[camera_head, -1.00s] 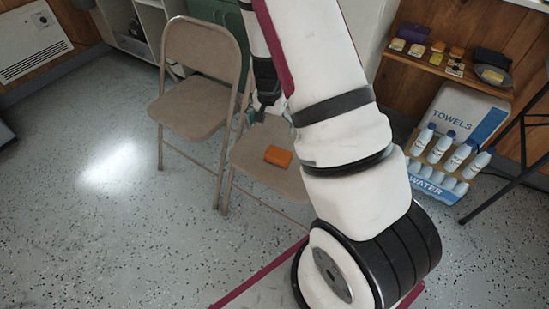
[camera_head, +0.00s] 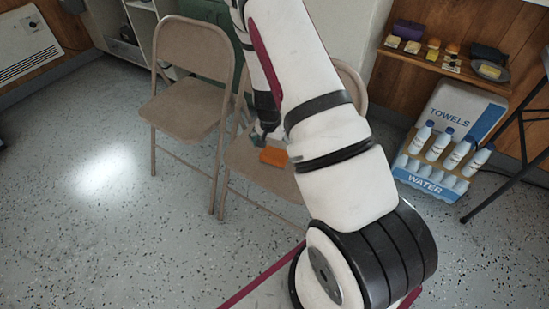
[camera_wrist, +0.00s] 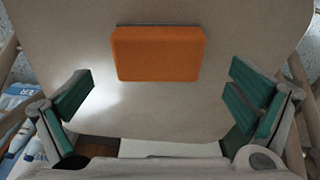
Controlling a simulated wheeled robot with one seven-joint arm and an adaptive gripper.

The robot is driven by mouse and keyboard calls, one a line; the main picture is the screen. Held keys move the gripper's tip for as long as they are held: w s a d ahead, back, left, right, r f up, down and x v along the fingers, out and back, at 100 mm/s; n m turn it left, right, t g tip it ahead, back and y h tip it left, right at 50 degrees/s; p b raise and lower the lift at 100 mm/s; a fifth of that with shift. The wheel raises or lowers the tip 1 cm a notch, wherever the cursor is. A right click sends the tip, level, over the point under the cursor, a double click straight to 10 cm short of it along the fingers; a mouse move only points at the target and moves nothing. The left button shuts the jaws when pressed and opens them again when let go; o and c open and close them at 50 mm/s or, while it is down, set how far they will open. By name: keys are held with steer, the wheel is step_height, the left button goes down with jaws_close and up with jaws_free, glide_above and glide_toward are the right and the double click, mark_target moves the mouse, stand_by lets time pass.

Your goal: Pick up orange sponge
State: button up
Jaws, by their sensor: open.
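The orange sponge (camera_head: 273,156) is a small block lying flat on the seat of a beige folding chair (camera_head: 240,165). In the wrist view the sponge (camera_wrist: 158,53) lies at the upper middle of the seat (camera_wrist: 75,40), ahead of the fingertips. My gripper (camera_wrist: 160,95) is open, its green-padded fingers spread wider than the sponge, one on each side of the picture. Nothing is between the fingers except the seat below. In the head view my gripper (camera_head: 258,140) is just above and beside the sponge, partly hidden by my arm.
A second folding chair (camera_head: 185,105) stands close on the left. At the right are a wall shelf (camera_head: 440,68) with small items, a towels box (camera_head: 455,112), a pack of water bottles (camera_head: 432,170) and a dark stand. The speckled floor at the left is clear.

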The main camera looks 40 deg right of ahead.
mark_target(275, 153)
steer(key=f+b, duration=0.1)
steer(key=f, duration=0.3)
steer(key=shift+d+f, duration=0.2)
steer(key=shift+r, duration=0.1)
steer(key=c, duration=1)
steer(key=shift+o, duration=0.2)
steer(key=shift+r, duration=0.55)
steer(key=r, duration=0.1)
steer(key=s+r+p, duration=0.1)
steer(key=shift+r, duration=0.35)
steer(key=s+a, duration=0.1)
steer(key=s, duration=0.4)
steer(key=s+a+p, duration=0.1)
steer(key=s, duration=0.3)
steer(key=s+a+r, duration=0.1)
steer(key=s+a, duration=0.1)
steer(key=s, duration=0.3)
steer(key=shift+s+r+p, duration=0.1)
steer(key=shift+s+p, duration=0.2)
steer(key=shift+p, duration=0.1)
